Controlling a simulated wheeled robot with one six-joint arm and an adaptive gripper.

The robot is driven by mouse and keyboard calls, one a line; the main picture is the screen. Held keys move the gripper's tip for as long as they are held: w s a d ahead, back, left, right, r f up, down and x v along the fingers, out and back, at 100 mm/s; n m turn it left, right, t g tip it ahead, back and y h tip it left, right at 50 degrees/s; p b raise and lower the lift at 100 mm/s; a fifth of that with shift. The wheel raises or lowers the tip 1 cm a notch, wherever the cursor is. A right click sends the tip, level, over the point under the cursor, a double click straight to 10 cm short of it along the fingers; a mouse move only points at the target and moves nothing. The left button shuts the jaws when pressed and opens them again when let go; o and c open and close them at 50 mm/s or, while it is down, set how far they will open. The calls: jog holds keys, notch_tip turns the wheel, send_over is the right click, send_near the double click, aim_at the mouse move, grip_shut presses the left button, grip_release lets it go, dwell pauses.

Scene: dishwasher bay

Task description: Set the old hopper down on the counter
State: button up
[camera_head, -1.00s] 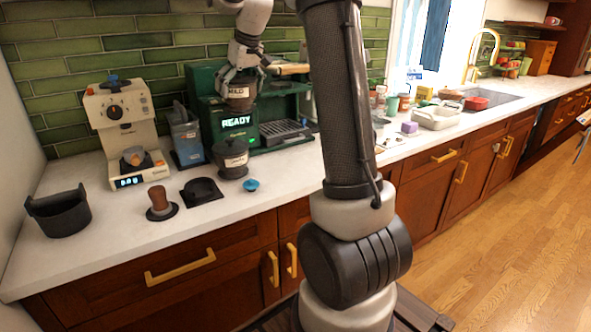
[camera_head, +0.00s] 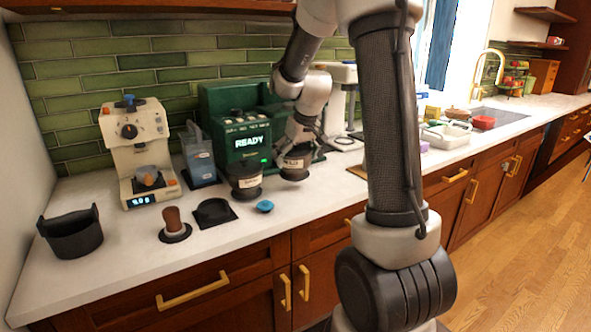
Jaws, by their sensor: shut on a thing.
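The hopper in my grip (camera_head: 293,172) is a dark, round vessel with a pale label. It is upright and low over the counter (camera_head: 120,225), in front of the green coffee machine (camera_head: 217,112). I cannot tell whether its base touches the counter. My gripper (camera_head: 295,149) is shut on its upper part from above. A second dark hopper with a pale label (camera_head: 243,181) stands on the counter just to the left. I cannot tell from the labels which of the two is the old one.
The counter's front strip is mostly clear. My arm hides part of the right side.

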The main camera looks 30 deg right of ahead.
jog(key=shift+f, duration=1.8)
jog(key=o, duration=1.1)
jog(key=shift+f, duration=0.15)
jog(key=v, duration=1.2)
jog(key=shift+w, duration=0.1)
jog(key=s+a, duration=0.2)
jog(key=s, duration=0.6)
jog(key=s+a+r, duration=0.1)
jog(key=s+a, duration=0.2)
jog(key=s, duration=0.6)
jog(key=s+a+r, duration=0.1)
jog(key=s+a, duration=0.1)
jog(key=s, duration=0.7)
jog(key=shift+s+a, duration=0.2)
jog(key=shift+a, duration=0.05)
